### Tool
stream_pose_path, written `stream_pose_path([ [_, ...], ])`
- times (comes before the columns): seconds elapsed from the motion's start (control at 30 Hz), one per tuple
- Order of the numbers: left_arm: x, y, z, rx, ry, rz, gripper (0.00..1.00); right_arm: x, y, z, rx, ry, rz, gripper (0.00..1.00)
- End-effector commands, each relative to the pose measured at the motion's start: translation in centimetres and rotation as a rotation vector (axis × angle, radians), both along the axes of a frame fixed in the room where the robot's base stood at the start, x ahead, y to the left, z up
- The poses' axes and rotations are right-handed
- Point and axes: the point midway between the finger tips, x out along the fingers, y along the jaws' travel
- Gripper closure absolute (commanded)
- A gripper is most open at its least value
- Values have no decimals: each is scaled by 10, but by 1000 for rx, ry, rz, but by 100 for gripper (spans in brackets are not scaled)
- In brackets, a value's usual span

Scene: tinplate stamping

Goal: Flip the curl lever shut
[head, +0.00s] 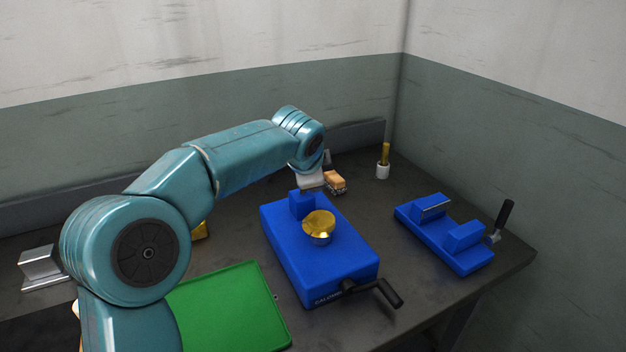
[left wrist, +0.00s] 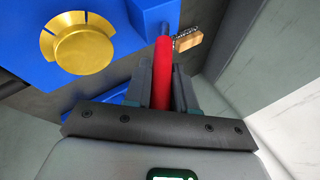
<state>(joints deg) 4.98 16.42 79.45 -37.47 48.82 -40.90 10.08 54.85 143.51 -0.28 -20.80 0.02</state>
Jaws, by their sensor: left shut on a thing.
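A blue machine (head: 320,262) stands mid-table with a round gold piece (head: 319,222) on top and a black crank at its front. In the left wrist view, the notched gold piece (left wrist: 78,43) lies left of a red lever handle (left wrist: 162,72), which stands beside a blue block (left wrist: 152,12). My left gripper (left wrist: 162,80) is shut on this red handle, with one finger on each side. In the head view, my left gripper (head: 311,179) is small behind the machine's far end; its fingers and the red lever cannot be made out there. My right gripper is not in view.
A wooden brush (head: 335,181) lies just beyond the machine. A second blue tool (head: 440,236) with a black-gripped handle stands at right. A green tray (head: 225,309) lies left of the machine. Walls close off the back and right.

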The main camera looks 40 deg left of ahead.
Motion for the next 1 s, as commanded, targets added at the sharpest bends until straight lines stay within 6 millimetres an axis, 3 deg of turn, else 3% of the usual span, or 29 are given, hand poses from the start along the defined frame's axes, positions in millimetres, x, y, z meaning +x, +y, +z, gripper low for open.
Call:
stream_pose_path([
  [0.07,0,0,5,2,-9,0,100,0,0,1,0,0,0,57],
  [0.1,0,0,5,1,-9,-1,66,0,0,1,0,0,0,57],
  [0.13,0,0,5,1,-9,-1,56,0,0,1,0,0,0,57],
  [0.17,0,0,4,2,-8,0,54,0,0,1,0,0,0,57],
  [0.43,0,0,2,0,-3,-1,54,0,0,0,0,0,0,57],
  [0.57,-6,-2,11,0,-5,0,54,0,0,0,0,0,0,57],
  [1.0,-66,-30,98,1,-10,-3,54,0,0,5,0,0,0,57],
])
